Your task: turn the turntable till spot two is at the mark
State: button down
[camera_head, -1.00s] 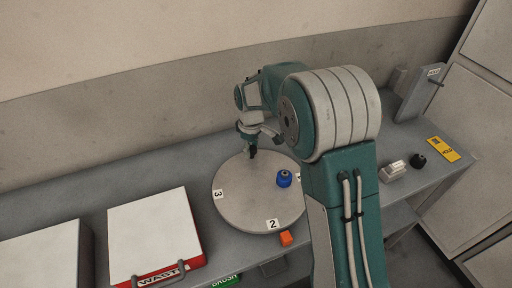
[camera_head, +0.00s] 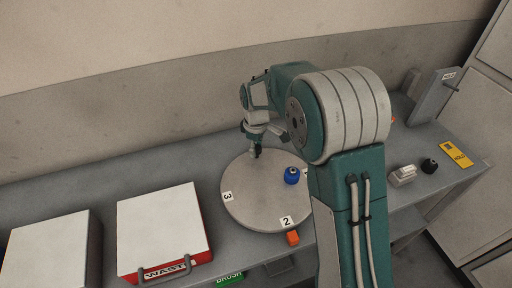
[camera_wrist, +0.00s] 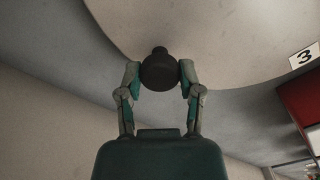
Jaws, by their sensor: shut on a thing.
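The round grey turntable (camera_head: 252,205) lies on the bench. Its label 2 (camera_head: 286,221) is at the near rim, slightly left of an orange block (camera_head: 293,238) just outside the rim, which may be the mark. Label 3 (camera_head: 227,196) is at the left rim and also shows in the wrist view (camera_wrist: 305,56). A blue knobbed object (camera_head: 291,176) stands on the right part of the disc. My gripper (camera_head: 256,153) is at the far rim. In the wrist view, my gripper (camera_wrist: 160,76) is shut on a dark round knob (camera_wrist: 159,72) at the turntable's edge. Another label at the right is mostly hidden by my arm.
A white-topped red waste box (camera_head: 160,228) with a handle stands left of the turntable. A grey box (camera_head: 50,250) is farther left. A pale block (camera_head: 403,175), a black knob (camera_head: 429,166) and a yellow tag (camera_head: 456,154) lie right of my arm. A wall rises behind.

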jog(key=shift+c, duration=1.3)
grip_release()
jog(key=shift+f, duration=0.15)
notch_tip(320, 180, up, 12)
jog(key=shift+w, duration=0.1)
